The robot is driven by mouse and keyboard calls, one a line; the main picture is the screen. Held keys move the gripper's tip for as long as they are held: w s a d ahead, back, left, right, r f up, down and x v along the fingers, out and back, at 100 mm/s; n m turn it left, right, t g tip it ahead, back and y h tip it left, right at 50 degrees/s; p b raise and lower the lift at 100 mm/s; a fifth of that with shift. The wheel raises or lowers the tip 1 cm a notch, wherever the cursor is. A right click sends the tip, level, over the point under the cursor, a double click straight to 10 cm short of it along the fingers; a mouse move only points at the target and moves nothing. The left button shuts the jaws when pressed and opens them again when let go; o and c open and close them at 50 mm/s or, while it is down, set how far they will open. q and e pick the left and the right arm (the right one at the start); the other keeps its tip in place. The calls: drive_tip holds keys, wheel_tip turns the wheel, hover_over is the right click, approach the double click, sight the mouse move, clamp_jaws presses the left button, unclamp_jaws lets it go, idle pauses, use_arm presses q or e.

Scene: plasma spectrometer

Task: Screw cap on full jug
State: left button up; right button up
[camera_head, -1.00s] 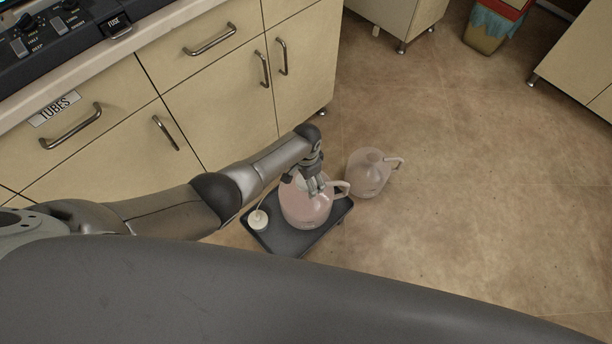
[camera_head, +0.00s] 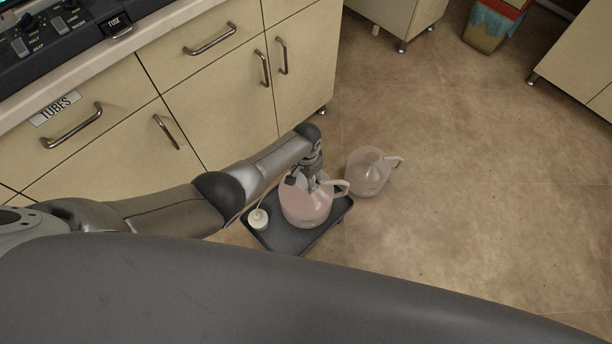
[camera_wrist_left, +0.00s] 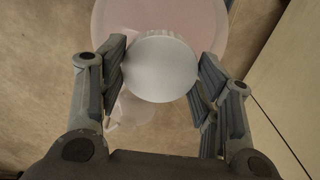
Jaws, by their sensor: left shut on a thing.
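The full jug (camera_head: 305,209), filled with pinkish liquid, stands upright on a dark tray (camera_head: 284,239) on the floor, its handle to the right. My left gripper (camera_head: 316,184) is over the jug's mouth. In the left wrist view, a round white cap (camera_wrist_left: 160,69) sits between the two fingers of my left gripper (camera_wrist_left: 161,78), with the jug (camera_wrist_left: 215,22) behind it. The gripper is shut on the cap. The jug's neck is hidden under the cap, so I cannot tell how far it is threaded. My right gripper is not in view.
A second jug (camera_head: 368,172), clear and apparently empty, stands on the floor right of the tray. A small white round piece (camera_head: 258,218) with a thin tube lies at the tray's left. Cabinets (camera_head: 215,90) stand close behind my arm. The floor to the right is free.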

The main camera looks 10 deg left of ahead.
use_arm(q)
drive_tip(key=m, duration=0.5)
drive_tip(key=shift+f+m, duration=0.1)
drive_tip(key=shift+m, duration=0.3)
drive_tip(key=shift+c, duration=0.2)
drive_tip(key=m, duration=0.5)
drive_tip(key=shift+b, duration=0.4)
drive_tip(key=o, duration=0.9)
drive_tip(key=shift+m, duration=0.4)
drive_tip(key=o, duration=0.6)
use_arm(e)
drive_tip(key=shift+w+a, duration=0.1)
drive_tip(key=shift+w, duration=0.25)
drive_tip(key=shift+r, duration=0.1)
